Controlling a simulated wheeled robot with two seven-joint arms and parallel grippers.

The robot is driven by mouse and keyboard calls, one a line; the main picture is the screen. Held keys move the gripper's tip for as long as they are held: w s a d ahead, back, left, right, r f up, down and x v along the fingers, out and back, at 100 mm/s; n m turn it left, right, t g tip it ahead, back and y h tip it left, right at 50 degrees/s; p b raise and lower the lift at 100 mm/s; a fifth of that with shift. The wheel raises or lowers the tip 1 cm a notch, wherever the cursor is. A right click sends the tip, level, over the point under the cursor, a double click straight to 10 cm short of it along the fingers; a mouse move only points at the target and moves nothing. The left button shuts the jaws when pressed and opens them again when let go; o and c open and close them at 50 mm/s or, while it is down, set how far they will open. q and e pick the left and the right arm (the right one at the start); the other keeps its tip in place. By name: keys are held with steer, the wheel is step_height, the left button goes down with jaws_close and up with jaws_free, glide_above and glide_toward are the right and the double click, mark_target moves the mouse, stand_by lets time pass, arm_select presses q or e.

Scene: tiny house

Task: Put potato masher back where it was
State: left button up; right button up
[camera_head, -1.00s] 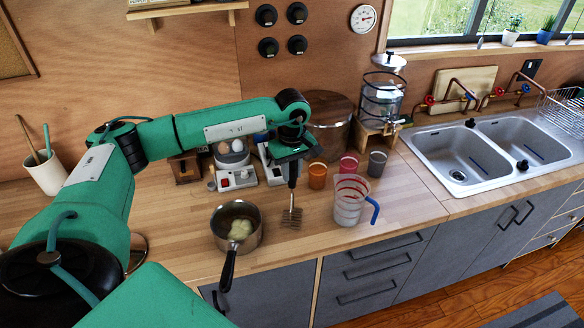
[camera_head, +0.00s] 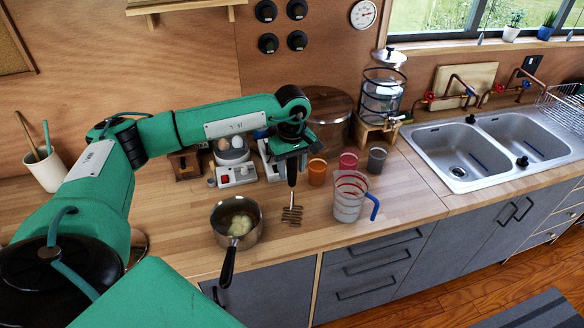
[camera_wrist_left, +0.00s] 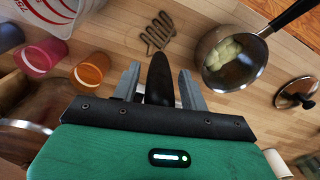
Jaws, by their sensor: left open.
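The potato masher (camera_head: 292,214) has a dark handle and a wavy metal head, which is at the wood counter, right of the pot. In the left wrist view its dark handle (camera_wrist_left: 158,78) rises between the fingers of my left gripper (camera_wrist_left: 158,85), with its head (camera_wrist_left: 158,33) beyond them. My left gripper (camera_head: 291,158) is open, one finger on each side of the handle, with visible gaps. Whether the masher stands freely or leans is unclear. The saucepan (camera_head: 217,228) holds pale yellow potato (camera_head: 239,225). My right gripper is not in view.
A measuring jug (camera_head: 350,198) stands right of the masher, with orange (camera_head: 317,173), pink (camera_head: 348,163) and grey (camera_head: 376,161) cups behind. An egg cooker (camera_head: 234,168) stands behind the pot. The counter's front strip (camera_head: 300,243) is clear.

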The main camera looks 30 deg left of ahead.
arm_select(q)
step_height(320, 180, up, 11)
steer(key=b, duration=0.3)
steer(key=shift+r, duration=0.35)
steer(key=shift+f, duration=0.1)
